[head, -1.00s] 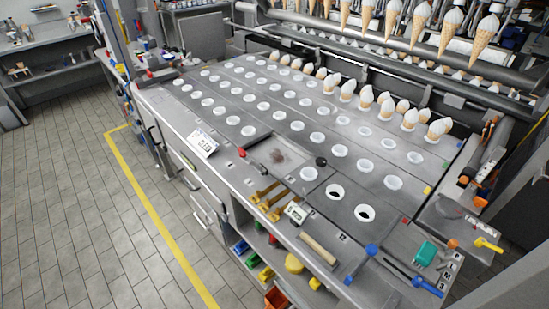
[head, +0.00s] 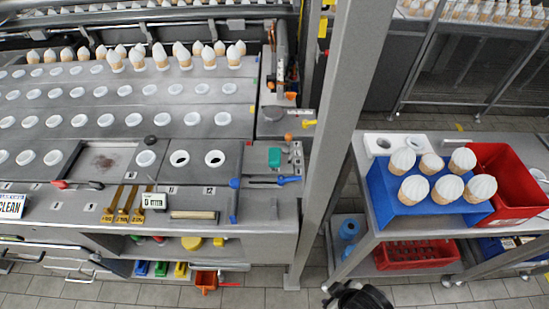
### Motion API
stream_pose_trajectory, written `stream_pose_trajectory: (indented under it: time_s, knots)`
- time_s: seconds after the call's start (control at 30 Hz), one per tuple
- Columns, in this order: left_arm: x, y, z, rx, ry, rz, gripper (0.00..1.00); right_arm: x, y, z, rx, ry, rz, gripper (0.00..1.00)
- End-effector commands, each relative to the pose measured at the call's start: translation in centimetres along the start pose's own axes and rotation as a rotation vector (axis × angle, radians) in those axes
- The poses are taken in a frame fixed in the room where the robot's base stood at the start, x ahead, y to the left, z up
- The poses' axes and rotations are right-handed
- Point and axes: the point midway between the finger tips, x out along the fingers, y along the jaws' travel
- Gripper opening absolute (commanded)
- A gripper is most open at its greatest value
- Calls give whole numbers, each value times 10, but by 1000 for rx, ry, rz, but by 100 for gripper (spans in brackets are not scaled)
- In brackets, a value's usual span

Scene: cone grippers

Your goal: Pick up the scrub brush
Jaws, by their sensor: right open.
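My right gripper (head: 340,295) shows dark at the bottom edge, partly cut off. It is open, in front of the counter and to the right, well away from the teal block. My left gripper is not in view.
Blue-handled tools (head: 268,181) lie just below the teal block. A grey post (head: 345,110) stands between the counter and a side table. That table holds a blue cone holder (head: 382,185) and a red bin (head: 505,160). A wooden-handled tool (head: 193,215) lies at the counter's front.

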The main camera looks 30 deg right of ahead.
Motion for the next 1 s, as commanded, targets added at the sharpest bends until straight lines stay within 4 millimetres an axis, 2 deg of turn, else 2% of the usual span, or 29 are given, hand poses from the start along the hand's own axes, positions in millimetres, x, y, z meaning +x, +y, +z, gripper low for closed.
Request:
stream_pose_trajectory:
  time_s: [0.2, 0.53, 1.0]
  knots:
    - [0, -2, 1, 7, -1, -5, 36, 0, -1, 0, 4, 1, -3, 43]
    - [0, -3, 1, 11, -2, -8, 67, 0, -2, -1, 8, 2, -7, 43]
    - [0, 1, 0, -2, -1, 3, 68, 0, 0, -1, 2, 2, -1, 43]
